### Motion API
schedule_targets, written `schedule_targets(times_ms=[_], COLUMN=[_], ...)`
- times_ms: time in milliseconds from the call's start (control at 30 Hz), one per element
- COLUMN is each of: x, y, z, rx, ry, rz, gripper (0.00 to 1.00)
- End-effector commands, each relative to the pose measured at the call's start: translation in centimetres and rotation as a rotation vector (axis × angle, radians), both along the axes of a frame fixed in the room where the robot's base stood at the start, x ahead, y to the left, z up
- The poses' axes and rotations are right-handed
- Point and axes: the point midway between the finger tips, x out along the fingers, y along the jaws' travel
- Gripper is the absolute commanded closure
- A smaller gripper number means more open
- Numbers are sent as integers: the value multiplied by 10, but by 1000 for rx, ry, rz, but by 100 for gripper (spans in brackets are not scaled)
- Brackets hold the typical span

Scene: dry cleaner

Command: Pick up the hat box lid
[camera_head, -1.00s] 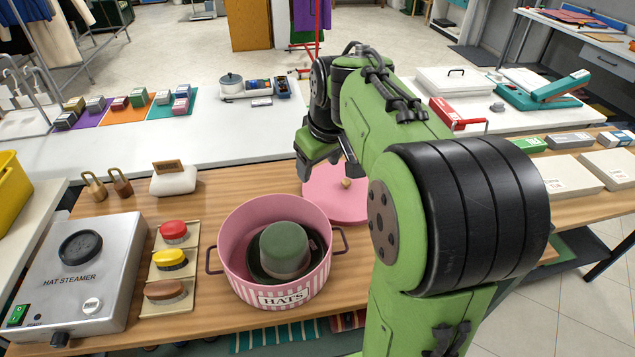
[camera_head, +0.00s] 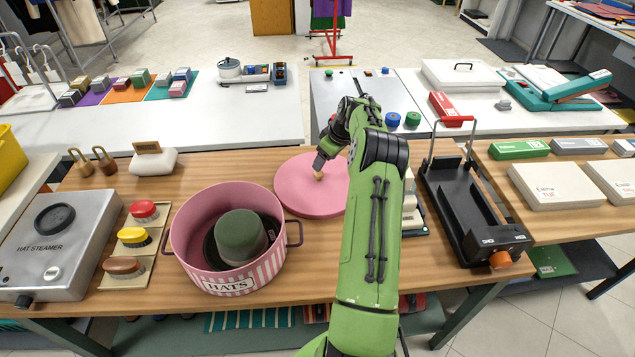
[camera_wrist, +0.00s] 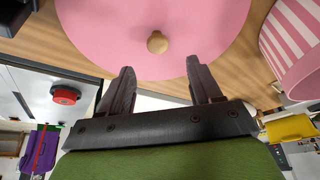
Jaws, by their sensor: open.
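The hat box lid (camera_head: 304,197) is a round pink disc with a small wooden knob (camera_head: 318,175), lying flat on the wooden table. My gripper (camera_head: 322,163) is at the knob in the head view, partly hidden by its own wrist. In the wrist view the lid (camera_wrist: 205,25) fills the top, and the knob (camera_wrist: 157,42) sits just beyond and between the fingertips. My gripper (camera_wrist: 160,70) is open and empty there. The pink striped hat box (camera_head: 205,270) stands open left of the lid with a green-grey hat (camera_head: 240,236) inside.
A hat steamer (camera_head: 45,240) and several brushes on a board (camera_head: 112,262) stand left of the box. A black device with an orange knob (camera_head: 480,225) stands right of my arm. A grey-and-white counter (camera_head: 240,125) runs behind the table.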

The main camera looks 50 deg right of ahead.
Motion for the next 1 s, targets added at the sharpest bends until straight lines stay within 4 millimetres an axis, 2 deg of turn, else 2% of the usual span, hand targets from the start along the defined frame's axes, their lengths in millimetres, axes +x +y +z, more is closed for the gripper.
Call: schedule_targets(times_ms=[33,233,400,500,700,1000], x=[4,13,22,26,26,26], y=[1,1,-1,-1,-1,-1], z=[-10,-33,-64,-72,-72,-72], rx=[1,1,1,0,-1,-1], ry=[0,-1,0,-1,-1,-1], rz=[2,0,1,1,1,1], gripper=[36,36,36,36,36,82])
